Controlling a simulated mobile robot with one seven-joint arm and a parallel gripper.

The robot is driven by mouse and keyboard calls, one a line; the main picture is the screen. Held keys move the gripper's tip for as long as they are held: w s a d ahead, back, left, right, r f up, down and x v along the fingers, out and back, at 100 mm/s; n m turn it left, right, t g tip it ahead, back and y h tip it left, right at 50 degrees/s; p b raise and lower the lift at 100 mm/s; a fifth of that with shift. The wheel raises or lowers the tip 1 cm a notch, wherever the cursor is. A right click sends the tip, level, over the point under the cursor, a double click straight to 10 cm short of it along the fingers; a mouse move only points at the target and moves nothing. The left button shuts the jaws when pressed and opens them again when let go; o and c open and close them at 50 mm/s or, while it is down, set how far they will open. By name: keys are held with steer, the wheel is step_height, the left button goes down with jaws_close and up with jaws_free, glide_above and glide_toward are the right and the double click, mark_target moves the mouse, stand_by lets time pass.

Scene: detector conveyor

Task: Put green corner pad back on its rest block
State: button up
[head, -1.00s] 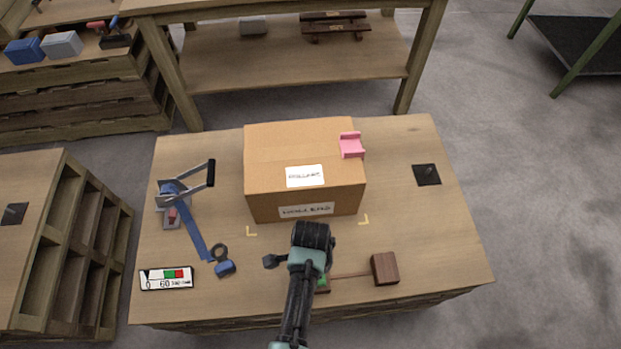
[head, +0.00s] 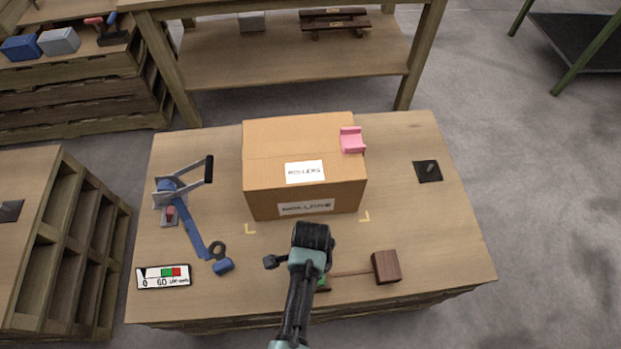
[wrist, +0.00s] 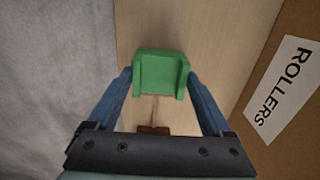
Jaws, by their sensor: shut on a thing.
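The green corner pad (wrist: 160,75) sits between the two blue fingers of my gripper (wrist: 162,82) in the wrist view, and the gripper is shut on it. In the head view only a small part of the green pad (head: 323,281) shows beside my arm, near the table's front edge. A dark brown bit shows just under it there. I cannot tell whether this is the rest block or whether the pad touches it. My arm hides the fingers in the head view.
A wooden mallet (head: 386,267) lies right of the pad, its handle pointing towards it. A large cardboard box (head: 305,165) with a pink corner pad (head: 351,140) stands behind. The table's right side is mostly clear.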

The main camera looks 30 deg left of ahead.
steer(key=shift+f, duration=0.4)
steer(key=o, duration=1.2)
steer(key=shift+r, duration=0.15)
step_height(320, 180, up, 13)
steer(key=p, duration=0.2)
steer(key=shift+w, duration=0.1)
